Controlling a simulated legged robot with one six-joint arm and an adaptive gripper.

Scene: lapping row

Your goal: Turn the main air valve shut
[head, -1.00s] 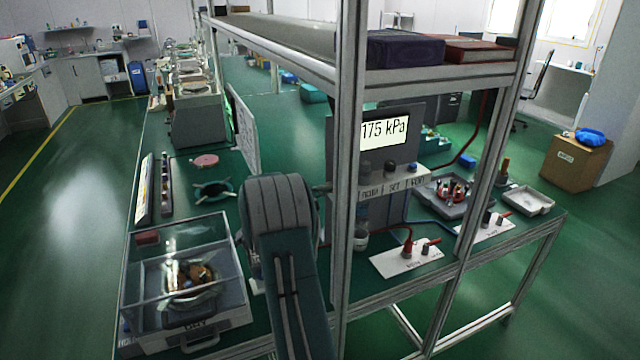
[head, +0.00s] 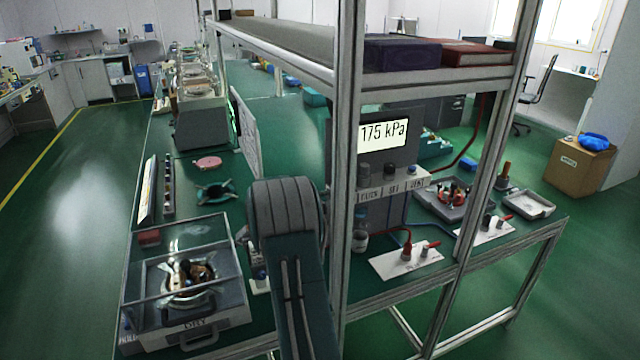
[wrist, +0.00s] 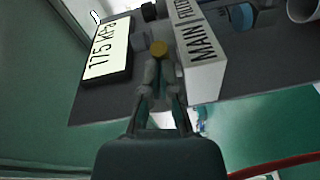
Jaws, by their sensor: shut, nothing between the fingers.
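A white block lettered MAIN (wrist: 204,50) is in the wrist view, on a dark panel beside a display reading 175 kPa (wrist: 107,48). In the head view the display (head: 383,132) stands above a labelled strip (head: 393,187) with several knobs, behind a shelf post. My arm hides my gripper there.
A metal shelf post (head: 349,160) and the shelf (head: 440,76) stand close to my arm. A clear-lidded case (head: 185,325) is on the bench at left. A white plate (head: 385,267) with red-handled fittings is at right. A red hose (wrist: 275,164) crosses the wrist view.

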